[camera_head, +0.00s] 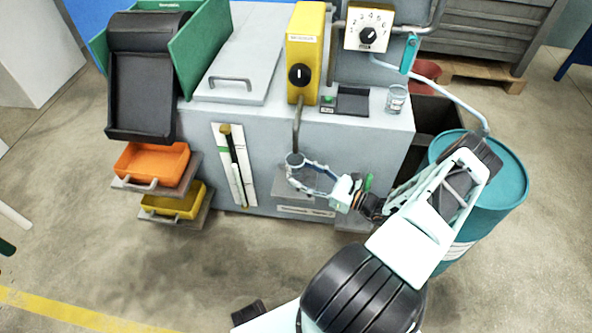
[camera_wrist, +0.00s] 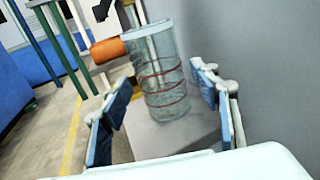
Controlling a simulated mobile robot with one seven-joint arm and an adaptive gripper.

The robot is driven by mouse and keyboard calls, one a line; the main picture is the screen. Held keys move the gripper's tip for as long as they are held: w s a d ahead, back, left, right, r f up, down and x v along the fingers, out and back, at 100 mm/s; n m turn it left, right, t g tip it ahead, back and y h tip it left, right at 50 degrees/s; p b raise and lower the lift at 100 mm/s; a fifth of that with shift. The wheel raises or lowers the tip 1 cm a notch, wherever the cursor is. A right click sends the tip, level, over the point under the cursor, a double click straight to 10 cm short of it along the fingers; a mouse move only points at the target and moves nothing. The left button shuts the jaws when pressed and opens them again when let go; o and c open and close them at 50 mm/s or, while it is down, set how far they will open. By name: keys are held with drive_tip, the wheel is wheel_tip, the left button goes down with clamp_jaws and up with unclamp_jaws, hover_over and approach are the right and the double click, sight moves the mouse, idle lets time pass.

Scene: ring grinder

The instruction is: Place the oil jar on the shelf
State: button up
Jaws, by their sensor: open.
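The clear glass oil jar (camera_wrist: 160,75), with thin red lines around it, stands upright on a small grey shelf (camera_wrist: 150,138) in the wrist view. My gripper (camera_wrist: 160,90) is open, with one finger on each side of the jar and a visible gap on both sides. The jar looks empty. In the head view my gripper (camera_head: 306,177) is low at the machine's front, by the jar's rim (camera_head: 295,160) under a bent pipe (camera_head: 297,130). The shelf (camera_head: 283,184) there is partly covered by the gripper.
The grey machine (camera_head: 390,130) carries another clear glass (camera_head: 396,98) at its top right corner. An orange tray (camera_head: 153,163) and a yellow tray (camera_head: 175,203) sit at its left. A teal barrel (camera_head: 505,180) stands close to my arm. The floor in front is clear.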

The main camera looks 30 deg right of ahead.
drive_tip(key=v, duration=0.9)
drive_tip(key=shift+w, duration=0.1)
